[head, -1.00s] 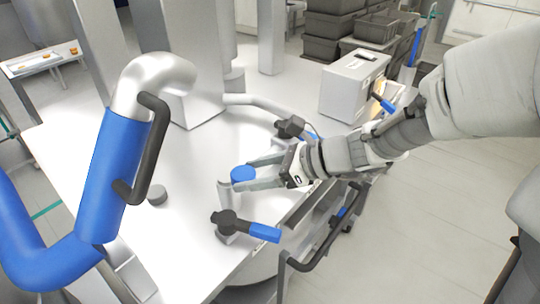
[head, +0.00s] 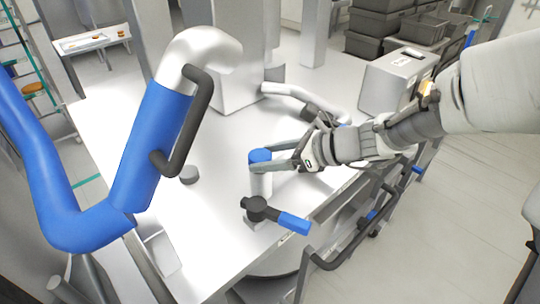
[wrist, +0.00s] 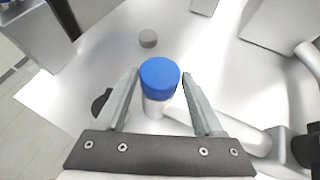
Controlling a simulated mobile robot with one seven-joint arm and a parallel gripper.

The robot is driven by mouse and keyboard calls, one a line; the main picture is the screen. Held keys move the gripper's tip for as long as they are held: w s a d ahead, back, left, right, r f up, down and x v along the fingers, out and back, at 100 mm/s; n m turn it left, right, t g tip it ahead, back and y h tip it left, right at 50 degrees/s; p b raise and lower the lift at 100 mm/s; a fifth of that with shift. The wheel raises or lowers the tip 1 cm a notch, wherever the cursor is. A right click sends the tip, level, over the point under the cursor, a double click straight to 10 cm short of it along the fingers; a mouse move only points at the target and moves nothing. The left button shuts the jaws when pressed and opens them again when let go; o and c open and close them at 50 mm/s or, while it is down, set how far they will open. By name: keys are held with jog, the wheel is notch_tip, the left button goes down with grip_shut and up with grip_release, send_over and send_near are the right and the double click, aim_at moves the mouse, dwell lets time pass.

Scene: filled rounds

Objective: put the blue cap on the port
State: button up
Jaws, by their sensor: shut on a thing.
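The blue cap (head: 260,155) is at the top end of the upright white port (head: 261,184) in the head view, lined up with it. I cannot tell whether it is fully seated or just above the rim. My gripper (head: 268,157) reaches in from the right, its two fingers on either side of the cap and shut on it. In the wrist view the blue cap (wrist: 159,76) lies between the fingertips (wrist: 159,74), and part of the white port (wrist: 153,108) shows below it.
A dark valve with a blue handle (head: 293,223) is just in front of the port. A large blue pipe with a black handle (head: 150,150) rises at left. A small grey disc (head: 189,174) lies on the white surface (head: 130,120). A white pipe (head: 290,92) lies behind.

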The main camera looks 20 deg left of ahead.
jog(key=shift+f+b, duration=0.4)
jog(key=shift+f, duration=0.15)
dwell(0.9)
jog(key=o, duration=1.3)
jog(key=v, duration=1.7)
jog(key=s+d+n+t+h, duration=0.1)
jog(key=s+d+n+h, duration=0.3)
jog(key=d+n, duration=0.1)
jog(key=s+d+f+n+t+h, duration=0.1)
jog(key=s+d+n+t+h, duration=0.1)
jog(key=s+d+n+h, duration=0.2)
jog(key=s+d+f+n+t+h, duration=0.1)
jog(key=s+d+n+h, duration=0.3)
jog(key=d+n, duration=0.3)
jog(key=shift+s+d+n+t, duration=0.15)
jog(key=shift+s+n, duration=0.1)
jog(key=shift+n, duration=0.5)
jog(key=shift+s+d+n+t, duration=0.15)
jog(key=shift+s+n, duration=0.1)
jog(key=shift+n, duration=0.5)
